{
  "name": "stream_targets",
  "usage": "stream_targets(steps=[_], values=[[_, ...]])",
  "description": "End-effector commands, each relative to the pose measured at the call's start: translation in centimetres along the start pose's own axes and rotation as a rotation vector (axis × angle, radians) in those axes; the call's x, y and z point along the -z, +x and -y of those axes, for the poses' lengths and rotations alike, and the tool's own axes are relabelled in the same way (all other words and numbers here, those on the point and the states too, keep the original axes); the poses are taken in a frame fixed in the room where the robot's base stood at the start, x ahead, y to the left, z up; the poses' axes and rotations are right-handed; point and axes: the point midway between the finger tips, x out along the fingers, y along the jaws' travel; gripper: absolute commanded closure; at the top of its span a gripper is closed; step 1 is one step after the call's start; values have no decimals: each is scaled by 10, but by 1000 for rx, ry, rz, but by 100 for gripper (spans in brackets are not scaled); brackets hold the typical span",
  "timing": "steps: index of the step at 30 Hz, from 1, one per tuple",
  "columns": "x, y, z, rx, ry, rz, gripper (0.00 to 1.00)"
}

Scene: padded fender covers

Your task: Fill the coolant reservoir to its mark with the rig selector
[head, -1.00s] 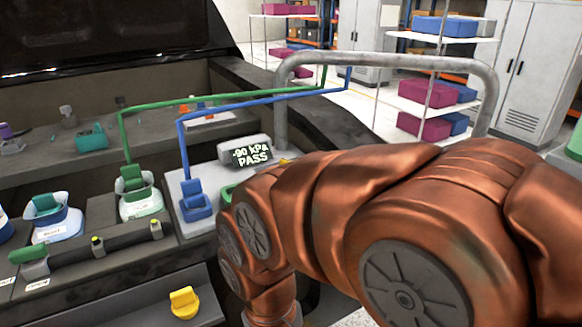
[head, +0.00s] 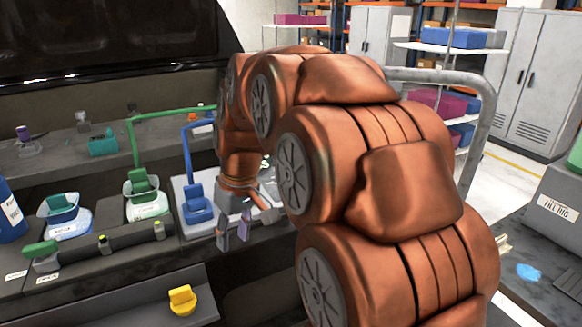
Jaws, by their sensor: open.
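A translucent white reservoir (head: 147,205) with a green fitting on top and a green hose (head: 165,114) running up from it sits in the engine bay, left of centre. Its label and fluid level are too small to read. To its right, a blue lever-like knob (head: 197,203) sits on the pale rig panel (head: 183,183); a blue hose (head: 187,150) rises behind it. I cannot tell for sure that this knob is the selector. My gripper (head: 233,230) is open and empty, pointing down just right of the blue knob and apart from it. My arm hides the rig's display.
A second reservoir (head: 66,222) with a teal top stands further left. A dark rail with a green handle (head: 40,249) runs in front. A yellow cap (head: 182,299) lies on the front ledge. A metal hoop (head: 485,120) stands behind my arm. A grey box labelled fill rig (head: 558,205) is at right.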

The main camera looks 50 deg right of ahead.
Motion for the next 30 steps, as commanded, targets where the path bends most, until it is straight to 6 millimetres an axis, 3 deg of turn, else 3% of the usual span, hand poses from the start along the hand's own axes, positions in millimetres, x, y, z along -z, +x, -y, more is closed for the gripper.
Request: stream_targets(steps=[3,6,12,15,21,30], values=[[33,-23,-52,-4,6,-68,58],[53,-41,-97,-17,3,-123,58],[71,-75,-188,-66,-3,-221,58],[72,-86,-222,-90,-7,-253,58],[69,-98,-255,-118,-14,-281,58],[75,-78,-259,-117,-15,-281,58]])
